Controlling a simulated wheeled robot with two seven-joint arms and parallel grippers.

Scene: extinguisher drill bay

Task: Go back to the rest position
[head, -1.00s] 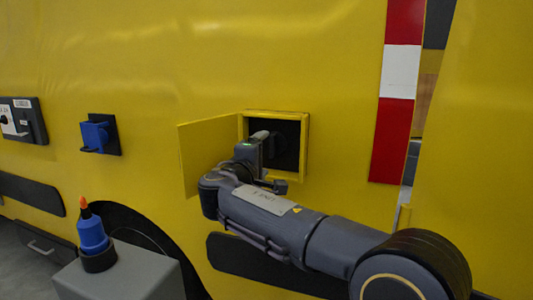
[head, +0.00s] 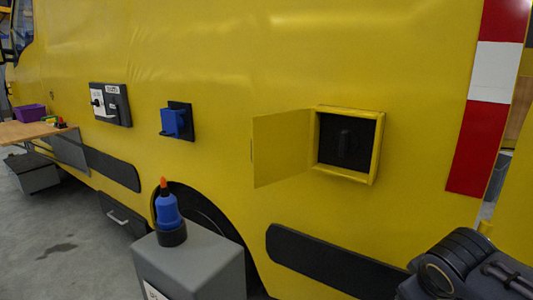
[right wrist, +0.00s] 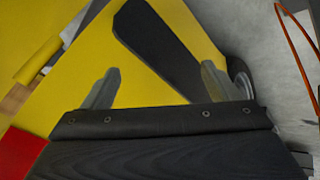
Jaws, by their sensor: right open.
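My right gripper (right wrist: 158,88) shows in the right wrist view with its two fingers wide apart and nothing between them. Beyond the fingers are the yellow vehicle side and a dark trim strip (right wrist: 155,40). In the head view part of my right arm is at the bottom right corner, with its gripper out of frame. The yellow wall box (head: 378,150) stands open, its door (head: 282,147) swung out to the left. A dark handle-like part (head: 344,140) shows inside it. My left gripper is in neither view.
A blue bottle with an orange tip (head: 169,210) stands upright on a grey pedestal (head: 195,265) in front. A blue holder (head: 173,123) and a switch panel (head: 111,104) are on the yellow vehicle side. A wooden table (head: 28,131) with a purple bin (head: 30,112) is far left.

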